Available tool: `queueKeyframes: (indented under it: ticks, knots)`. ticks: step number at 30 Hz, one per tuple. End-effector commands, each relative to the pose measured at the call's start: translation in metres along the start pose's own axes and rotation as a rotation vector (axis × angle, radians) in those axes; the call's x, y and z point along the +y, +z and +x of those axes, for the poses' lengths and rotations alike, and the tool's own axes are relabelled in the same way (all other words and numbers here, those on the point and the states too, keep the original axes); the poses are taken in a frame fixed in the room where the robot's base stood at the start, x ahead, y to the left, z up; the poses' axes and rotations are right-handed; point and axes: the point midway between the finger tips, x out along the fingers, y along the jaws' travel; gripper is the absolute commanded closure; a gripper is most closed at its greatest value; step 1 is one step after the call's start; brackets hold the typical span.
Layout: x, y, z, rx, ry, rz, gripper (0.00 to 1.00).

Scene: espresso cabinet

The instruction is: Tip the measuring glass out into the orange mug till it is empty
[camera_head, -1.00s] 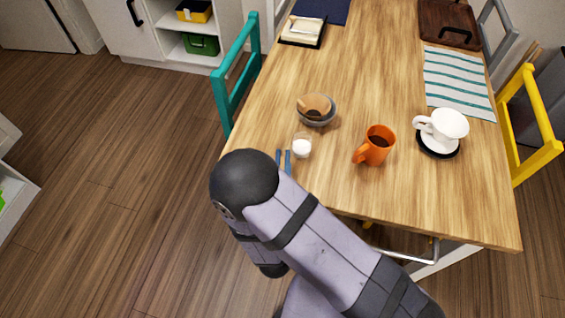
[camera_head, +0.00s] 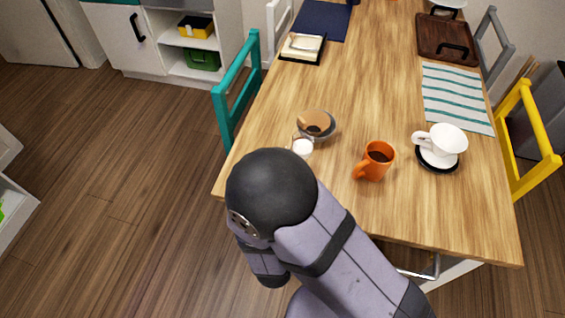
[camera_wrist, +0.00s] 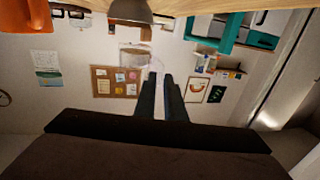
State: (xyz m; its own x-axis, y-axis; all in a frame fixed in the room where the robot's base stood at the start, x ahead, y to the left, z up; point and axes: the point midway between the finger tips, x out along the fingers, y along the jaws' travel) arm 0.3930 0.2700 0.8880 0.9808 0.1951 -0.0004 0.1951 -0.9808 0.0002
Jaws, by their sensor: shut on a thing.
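The measuring glass (camera_head: 302,147) is small and clear, with white contents low inside. It appears upright, in front of the grey bowl. My gripper (camera_wrist: 160,95) is shut on it; in the wrist view the two dark fingers reach toward the faint clear glass. In the head view my arm hides the fingers. The orange mug (camera_head: 375,161) stands upright on the table to the right of the glass, handle toward the lower left, with dark brown contents. The glass and mug are apart.
A grey bowl (camera_head: 330,133) with a brownish thing in it stands just behind the glass. A white cup (camera_head: 448,138) on a dark-rimmed saucer (camera_head: 437,166) is right of the mug. A striped cloth (camera_head: 456,98) lies behind it. The table between glass and mug is clear.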

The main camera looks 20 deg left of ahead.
Motion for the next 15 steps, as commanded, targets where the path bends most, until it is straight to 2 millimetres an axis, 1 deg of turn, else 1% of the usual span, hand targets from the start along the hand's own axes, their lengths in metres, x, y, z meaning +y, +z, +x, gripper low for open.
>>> queueKeyframes:
  ticks: [6,15]
  knots:
    - [0.0000,-0.0047,0.0000,0.001,0.000,0.001,1.00]
    - [0.0005,-0.0061,0.0024,0.002,0.009,0.000,1.00]
